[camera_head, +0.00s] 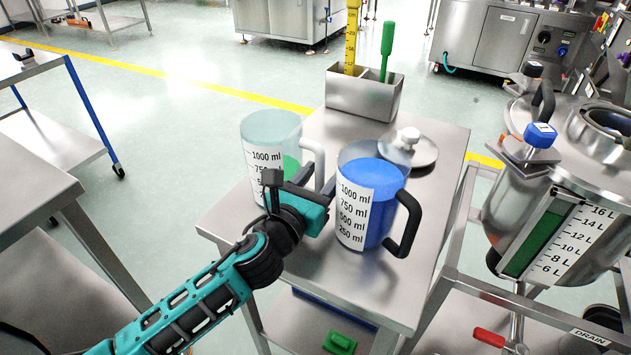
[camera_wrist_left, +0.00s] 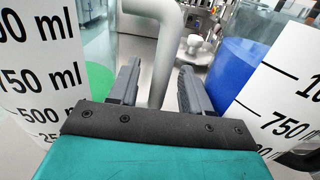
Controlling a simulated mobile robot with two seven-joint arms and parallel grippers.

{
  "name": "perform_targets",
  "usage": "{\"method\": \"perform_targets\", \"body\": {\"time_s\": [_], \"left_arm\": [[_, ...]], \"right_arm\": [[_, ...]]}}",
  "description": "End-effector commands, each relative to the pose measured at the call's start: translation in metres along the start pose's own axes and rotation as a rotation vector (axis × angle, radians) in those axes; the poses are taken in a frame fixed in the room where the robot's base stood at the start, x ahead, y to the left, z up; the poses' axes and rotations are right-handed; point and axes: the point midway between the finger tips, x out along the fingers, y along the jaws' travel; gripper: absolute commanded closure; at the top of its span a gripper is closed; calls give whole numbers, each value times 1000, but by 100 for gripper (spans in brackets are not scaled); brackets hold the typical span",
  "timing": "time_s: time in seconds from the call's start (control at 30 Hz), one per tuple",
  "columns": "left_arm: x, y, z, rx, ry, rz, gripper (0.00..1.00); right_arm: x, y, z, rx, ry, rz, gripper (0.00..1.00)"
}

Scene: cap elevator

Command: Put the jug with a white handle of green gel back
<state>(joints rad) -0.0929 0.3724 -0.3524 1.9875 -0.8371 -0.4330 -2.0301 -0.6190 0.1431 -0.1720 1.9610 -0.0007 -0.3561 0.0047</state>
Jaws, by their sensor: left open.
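The jug of green gel (camera_head: 265,132) stands upright on a small steel table, with its white handle (camera_head: 315,148) on its right side. It also shows at the left of the left wrist view (camera_wrist_left: 98,78), where the handle (camera_wrist_left: 163,65) rises between my fingers. My left gripper (camera_head: 311,180) is open around the handle, one finger to each side; gaps show, so it does not grip it. The gripper hides the jug's lower part in the head view. My right gripper is not in view.
A jug of blue gel (camera_head: 373,185) with a black handle stands close on the right of my left gripper. Behind are a round lid (camera_head: 425,153) and a steel bin (camera_head: 345,98) with tools. A steel tank (camera_head: 510,195) stands right. The table's front (camera_head: 318,280) is clear.

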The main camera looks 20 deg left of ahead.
Motion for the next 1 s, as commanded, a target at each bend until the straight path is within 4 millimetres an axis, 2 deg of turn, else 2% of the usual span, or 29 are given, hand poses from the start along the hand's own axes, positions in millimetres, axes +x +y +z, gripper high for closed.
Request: {"method": "perform_targets", "body": {"time_s": [0.17,0.5,0.7,1.0], "left_arm": [[-11,0,1,1,1,0,52],[-72,0,0,-1,3,0,52],[-101,0,0,0,2,0,52],[-120,0,2,0,-1,1,52]], "right_arm": [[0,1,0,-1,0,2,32],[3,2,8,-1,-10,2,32],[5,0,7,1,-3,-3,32],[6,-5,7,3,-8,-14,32]]}}
